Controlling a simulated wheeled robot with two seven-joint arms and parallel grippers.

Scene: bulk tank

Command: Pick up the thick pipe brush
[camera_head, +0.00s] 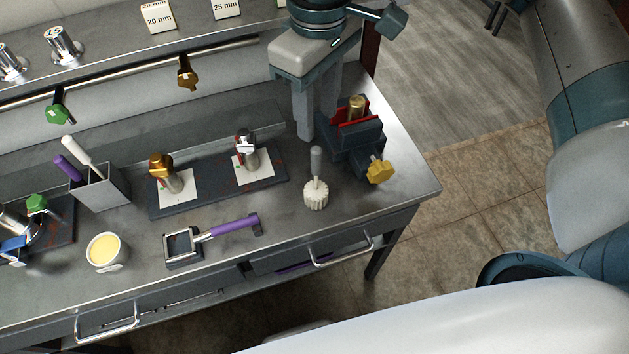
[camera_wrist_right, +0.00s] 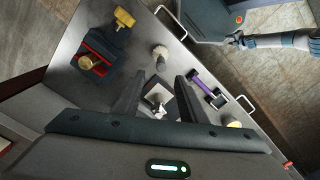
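A brush with a round white bristle head (camera_head: 316,197) and a grey handle pointing up stands on the steel bench near its right end; I take it as the thick pipe brush. It also shows in the right wrist view as a pale round head (camera_wrist_right: 160,52). My right gripper (camera_head: 317,124) comes in from the top with its fingers pointing down, above and behind the brush. In the right wrist view its fingers (camera_wrist_right: 160,75) are apart, with nothing held between them. The brush stands free beyond the fingertips. My left gripper does not show.
Close right of the brush is a dark vise with red jaws (camera_head: 357,140) and a yellow knob (camera_head: 379,171). A purple-handled tool (camera_head: 235,227) lies to the left. Behind it is a plate with two valves (camera_head: 211,190). A metal holder (camera_head: 103,190) and a cup (camera_head: 106,252) stand further left.

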